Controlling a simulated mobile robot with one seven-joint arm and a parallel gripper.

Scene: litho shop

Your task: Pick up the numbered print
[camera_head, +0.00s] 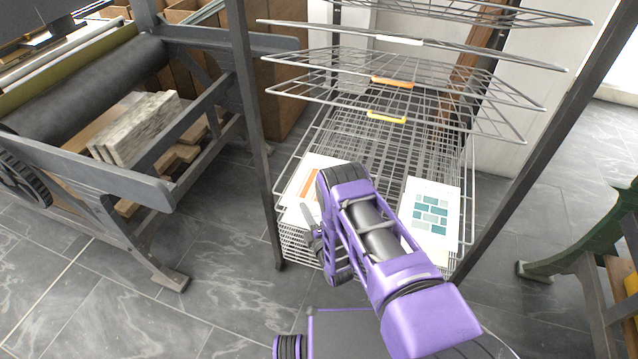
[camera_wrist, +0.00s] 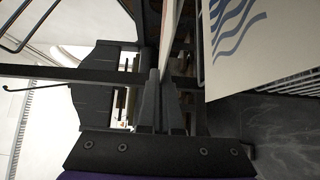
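A white print with an orange stripe (camera_head: 309,184) lies on a low wire shelf of the rack, at its left. In the wrist view a pale sheet (camera_wrist: 171,30) shows nearly edge-on and runs down between my fingers. My gripper (camera_head: 312,232) is at the front edge of the orange-striped print. In the wrist view my gripper (camera_wrist: 161,85) has its fingers close together on the sheet. A white print with teal blocks (camera_head: 431,214) lies at the right of the shelf. A print with blue waves (camera_wrist: 240,45) shows in the wrist view. I cannot read a number on any print.
Wire shelves (camera_head: 420,82) with orange and yellow handles hang above the prints, between dark rack posts (camera_head: 256,130). A press with a dark roller (camera_head: 90,85) stands at left. A green machine leg (camera_head: 560,262) is at right.

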